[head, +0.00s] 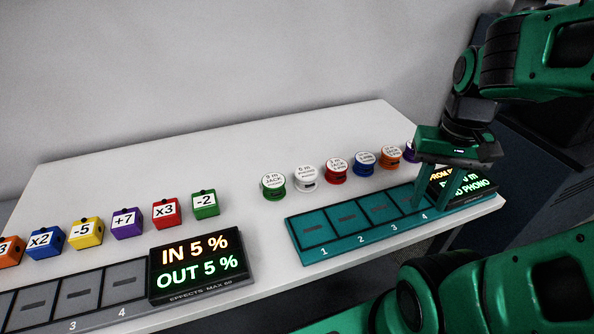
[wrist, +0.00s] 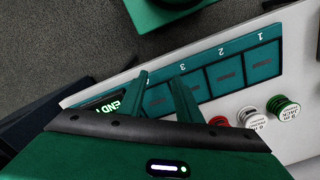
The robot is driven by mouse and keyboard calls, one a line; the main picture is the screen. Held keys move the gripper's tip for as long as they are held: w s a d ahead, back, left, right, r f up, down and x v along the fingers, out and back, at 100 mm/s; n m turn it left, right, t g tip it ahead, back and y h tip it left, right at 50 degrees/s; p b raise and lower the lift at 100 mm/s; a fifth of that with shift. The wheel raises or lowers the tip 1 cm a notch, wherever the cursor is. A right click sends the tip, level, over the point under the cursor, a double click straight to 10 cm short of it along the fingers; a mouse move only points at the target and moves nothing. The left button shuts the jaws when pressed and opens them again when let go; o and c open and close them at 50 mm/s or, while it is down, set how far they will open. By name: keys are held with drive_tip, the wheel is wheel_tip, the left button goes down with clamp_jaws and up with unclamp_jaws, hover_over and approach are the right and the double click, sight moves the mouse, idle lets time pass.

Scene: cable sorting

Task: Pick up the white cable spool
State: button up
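The white cable spool (head: 307,178) stands on the white table, between the green spool (head: 273,186) and the red spool (head: 336,171). In the wrist view the white spool (wrist: 254,118) shows at the lower right, with the green spool beside it. My gripper (head: 430,205) is above the right end of the teal slot tray (head: 292,228), to the right of the white spool and apart from it. In the wrist view my gripper's two fingers (wrist: 158,82) are spread with nothing between them.
Blue (head: 364,162), orange (head: 389,155) and purple (head: 410,150) spools continue the row to the right. Coloured number cubes (head: 126,223) stand at the left behind a grey slot tray with a display (head: 196,266). The table behind the spools is clear.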

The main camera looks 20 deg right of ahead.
sight(311, 171)
drive_tip(key=shift+d, duration=0.25)
